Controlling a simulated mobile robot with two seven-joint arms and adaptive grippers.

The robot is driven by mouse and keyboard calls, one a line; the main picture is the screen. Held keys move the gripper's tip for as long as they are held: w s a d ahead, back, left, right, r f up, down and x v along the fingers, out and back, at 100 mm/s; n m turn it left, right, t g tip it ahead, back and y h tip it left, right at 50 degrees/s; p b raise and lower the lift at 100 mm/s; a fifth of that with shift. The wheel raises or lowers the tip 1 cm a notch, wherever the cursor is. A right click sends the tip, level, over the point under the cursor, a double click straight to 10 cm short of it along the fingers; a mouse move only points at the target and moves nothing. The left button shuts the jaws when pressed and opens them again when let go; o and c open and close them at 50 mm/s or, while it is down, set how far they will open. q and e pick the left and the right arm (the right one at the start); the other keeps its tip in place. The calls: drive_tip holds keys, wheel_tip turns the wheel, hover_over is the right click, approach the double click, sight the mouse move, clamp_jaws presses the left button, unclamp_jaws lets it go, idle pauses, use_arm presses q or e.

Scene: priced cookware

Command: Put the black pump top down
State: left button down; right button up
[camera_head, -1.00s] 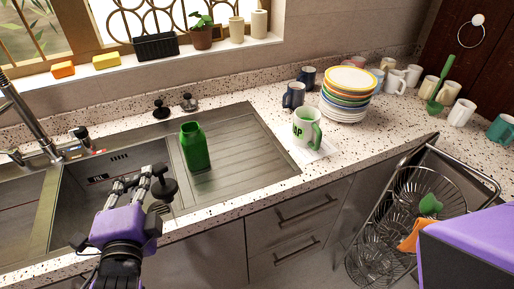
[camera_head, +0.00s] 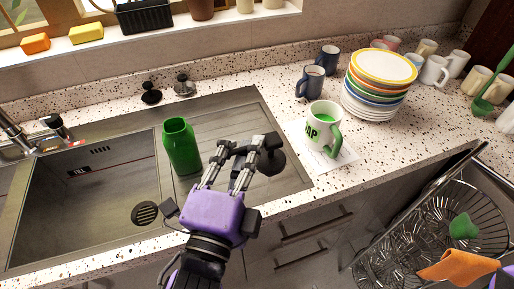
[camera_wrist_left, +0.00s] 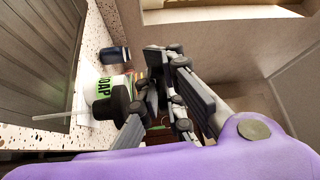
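My left gripper (camera_head: 254,144) is shut on the black pump top (camera_head: 271,161) and holds it above the sink's ridged drainboard, right of the green bottle. In the left wrist view the black pump top (camera_wrist_left: 108,104) sits at the fingertips (camera_wrist_left: 140,98), with its thin pale tube (camera_wrist_left: 55,117) pointing left. The open green bottle (camera_head: 181,147) stands upright on the drainboard beside the basin. The white soap mug (camera_head: 322,124) with green contents stands on a paper sheet to the right. My right gripper is out of view.
The sink basin (camera_head: 88,205) lies at left. Stacked plates (camera_head: 378,88) and dark blue mugs (camera_head: 311,81) stand behind the soap mug. A wire dish rack (camera_head: 430,230) is at lower right. Bare counter (camera_head: 255,92) shows between the sink and the blue mugs.

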use_arm(q)
drive_tip(key=w+f, duration=0.7)
drive_tip(key=f, duration=0.1)
drive_tip(key=w+d+f, duration=0.1)
drive_tip(key=w+f, duration=0.3)
drive_tip(key=shift+w, duration=0.35)
drive_tip(key=shift+f, duration=0.1)
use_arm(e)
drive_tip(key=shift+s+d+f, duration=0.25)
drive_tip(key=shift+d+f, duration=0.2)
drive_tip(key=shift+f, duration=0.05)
use_arm(q)
drive_tip(key=shift+f+b, duration=0.15)
drive_tip(key=shift+b, duration=0.15)
drive_tip(key=c, duration=1.9)
unclamp_jaws()
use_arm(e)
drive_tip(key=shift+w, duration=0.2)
use_arm(q)
drive_tip(key=shift+o, duration=0.2)
